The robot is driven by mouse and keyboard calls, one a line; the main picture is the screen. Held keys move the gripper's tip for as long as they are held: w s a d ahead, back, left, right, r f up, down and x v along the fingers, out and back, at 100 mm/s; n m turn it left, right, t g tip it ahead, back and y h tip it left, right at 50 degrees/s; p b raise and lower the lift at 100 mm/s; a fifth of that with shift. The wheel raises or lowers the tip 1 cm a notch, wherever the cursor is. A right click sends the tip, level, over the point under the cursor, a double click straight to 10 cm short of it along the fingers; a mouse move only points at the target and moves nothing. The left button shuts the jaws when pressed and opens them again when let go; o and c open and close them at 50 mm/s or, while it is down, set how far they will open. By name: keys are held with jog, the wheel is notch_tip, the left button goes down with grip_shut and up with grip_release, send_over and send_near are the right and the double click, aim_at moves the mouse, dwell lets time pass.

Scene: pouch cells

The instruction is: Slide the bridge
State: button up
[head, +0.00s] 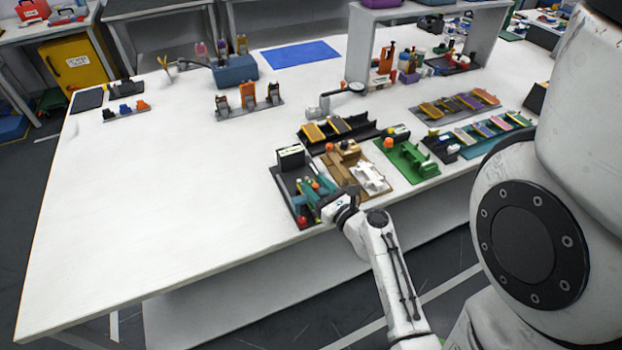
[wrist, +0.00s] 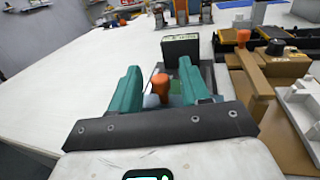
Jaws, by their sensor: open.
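My gripper (wrist: 159,70) is open, with its two teal fingers spread on either side of an upright orange knob (wrist: 160,86). A clear gap shows between the knob and each finger. The knob belongs to a dark-based fixture (head: 283,185) at the table's front edge, with a black box (wrist: 181,47) at its far end. In the head view my gripper (head: 316,197) is low over this fixture and hides much of it. A red knob (head: 301,220) shows at its near corner. Which part is the bridge cannot be told, as my fingers cover the middle.
A brown fixture with an orange knob (wrist: 256,76) stands close on the right, then a white part (head: 370,177) and a green fixture (head: 408,160). A black tray with yellow pieces (head: 341,124) lies behind. The white table (head: 170,200) is clear to the left.

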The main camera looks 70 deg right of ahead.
jog(key=shift+x, duration=1.25)
jog(key=shift+c, duration=0.3)
grip_shut()
